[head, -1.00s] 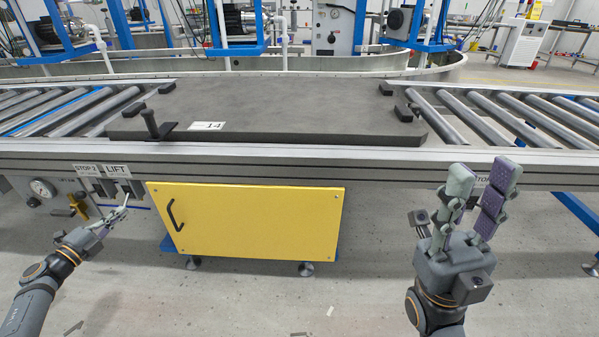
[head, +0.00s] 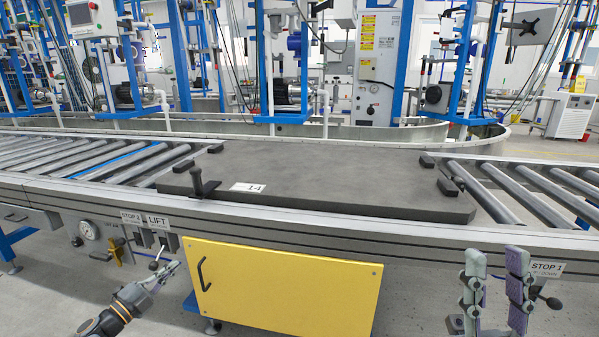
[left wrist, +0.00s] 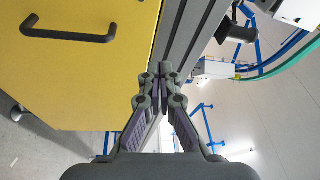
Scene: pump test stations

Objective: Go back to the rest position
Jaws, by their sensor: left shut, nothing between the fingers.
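My left gripper (head: 170,270) is shut and empty, low at the left in the head view, just below and right of the lever (head: 155,264) under the LIFT label (head: 158,222). In the left wrist view its fingertips (left wrist: 160,72) meet, with nothing between them. My right gripper (head: 496,265) points up at the lower right of the head view, in front of the conveyor near the STOP 1 label (head: 547,267). Its two fingers stand apart with nothing seen between them. Its base is cut off by the frame's lower edge.
A gauge (head: 88,230) is left of LIFT.

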